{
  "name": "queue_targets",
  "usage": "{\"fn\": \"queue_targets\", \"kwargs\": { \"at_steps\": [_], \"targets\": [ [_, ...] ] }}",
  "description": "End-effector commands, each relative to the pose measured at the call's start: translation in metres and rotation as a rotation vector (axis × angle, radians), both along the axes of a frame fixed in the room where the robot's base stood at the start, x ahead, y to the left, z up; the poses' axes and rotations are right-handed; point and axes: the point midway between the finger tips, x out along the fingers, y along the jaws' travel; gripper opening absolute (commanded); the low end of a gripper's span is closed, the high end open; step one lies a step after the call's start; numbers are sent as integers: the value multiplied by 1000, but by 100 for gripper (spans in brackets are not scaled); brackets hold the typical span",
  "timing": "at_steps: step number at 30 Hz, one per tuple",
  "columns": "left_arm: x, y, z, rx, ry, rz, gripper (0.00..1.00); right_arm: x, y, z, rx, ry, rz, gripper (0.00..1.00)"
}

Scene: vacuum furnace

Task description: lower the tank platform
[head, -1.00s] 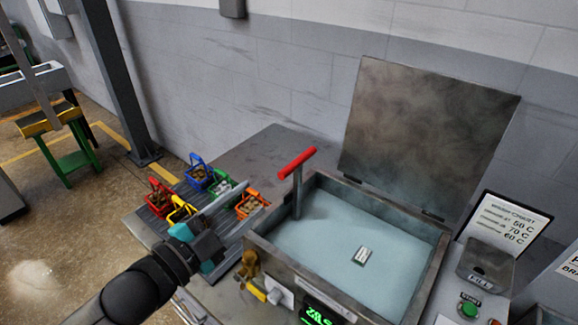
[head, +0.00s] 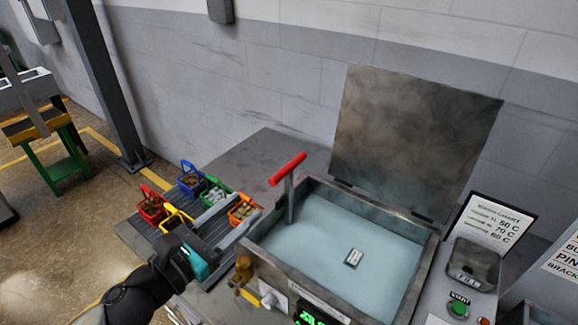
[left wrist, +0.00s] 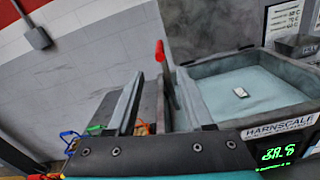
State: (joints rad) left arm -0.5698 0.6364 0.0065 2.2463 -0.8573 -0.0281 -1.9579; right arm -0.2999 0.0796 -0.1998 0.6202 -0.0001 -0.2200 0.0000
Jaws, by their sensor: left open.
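An open metal tank (head: 425,262) full of pale blue liquid stands on the bench. A lever with a red crossbar handle (head: 288,169) rises upright on a grey post at the tank's left end. The handle also shows in the left wrist view (left wrist: 160,54), edge-on, near the right finger. My left gripper (head: 243,206) is open and empty, left of the tank and lower in the picture than the handle, apart from it. A small white tag (head: 353,258) shows in the liquid. I cannot make out the platform under the liquid. My right gripper is out of view.
Red (head: 151,207), blue (head: 191,179), yellow, green and orange (head: 243,209) baskets of parts stand on a ribbed tray left of the tank. The raised lid (head: 410,140) is behind the tank. A brass valve (head: 243,272) and a green display (head: 312,318) are at its front.

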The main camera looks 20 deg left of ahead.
Motion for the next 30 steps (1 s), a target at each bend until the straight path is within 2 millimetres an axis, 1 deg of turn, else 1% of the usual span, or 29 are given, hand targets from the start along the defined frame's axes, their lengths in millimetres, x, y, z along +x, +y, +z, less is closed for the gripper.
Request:
{"fn": "queue_targets", "kwargs": {
  "at_steps": [5, 11, 22, 30],
  "targets": [
    [12, -4, 2, -2, -4, 0, 52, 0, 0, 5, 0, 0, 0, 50],
    [33, -11, 3, -4, -2, 0, 52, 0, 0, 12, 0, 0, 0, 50],
    [73, -26, 3, -4, -1, 1, 52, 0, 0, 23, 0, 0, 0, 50],
    [106, -38, 3, -8, -1, 2, 52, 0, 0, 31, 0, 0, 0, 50]
  ]
}}
